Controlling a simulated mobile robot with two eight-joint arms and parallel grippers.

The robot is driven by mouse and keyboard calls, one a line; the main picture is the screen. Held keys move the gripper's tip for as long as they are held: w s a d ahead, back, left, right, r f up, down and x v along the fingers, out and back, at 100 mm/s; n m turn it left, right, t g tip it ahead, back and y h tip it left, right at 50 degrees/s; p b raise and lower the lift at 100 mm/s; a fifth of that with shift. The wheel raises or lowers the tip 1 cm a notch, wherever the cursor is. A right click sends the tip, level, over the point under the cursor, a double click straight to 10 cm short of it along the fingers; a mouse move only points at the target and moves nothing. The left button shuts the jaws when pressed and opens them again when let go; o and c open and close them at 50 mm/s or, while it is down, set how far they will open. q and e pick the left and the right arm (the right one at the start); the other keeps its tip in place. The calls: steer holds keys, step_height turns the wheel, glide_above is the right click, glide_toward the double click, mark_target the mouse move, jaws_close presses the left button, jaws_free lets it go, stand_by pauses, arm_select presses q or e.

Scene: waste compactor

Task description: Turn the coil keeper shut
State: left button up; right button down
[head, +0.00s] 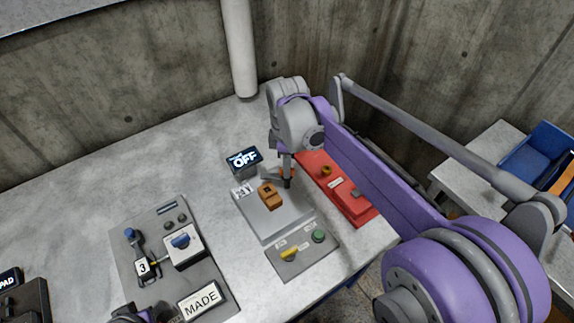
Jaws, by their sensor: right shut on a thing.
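My right gripper (287,181) points down at the back right of a grey plate (272,222) on the bench. Its fingers are shut on a small orange part, which I take to be the coil keeper (291,172); the fingers hide most of it. An orange block (269,196) with a dark mark on top sits on the plate, just left of and in front of the fingers. The keeper's exact angle cannot be told. A purple piece of my left arm shows at the bottom edge, but its fingers do not.
A display reading OFF (244,160) stands behind the plate. A red plate (350,202) with a brass knob (326,170) lies to the right. In front is a panel with a yellow switch (289,254) and green button (318,236). A lockout board (122,262) lies left.

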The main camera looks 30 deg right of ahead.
steer(key=n, duration=0.3)
steer(key=shift+n, duration=2.2)
steer(key=c, duration=0.9)
jaws_free()
steer(key=shift+o, duration=0.2)
step_height(320, 180, up, 11)
steer(key=shift+p, duration=0.35)
steer(key=shift+f, duration=0.1)
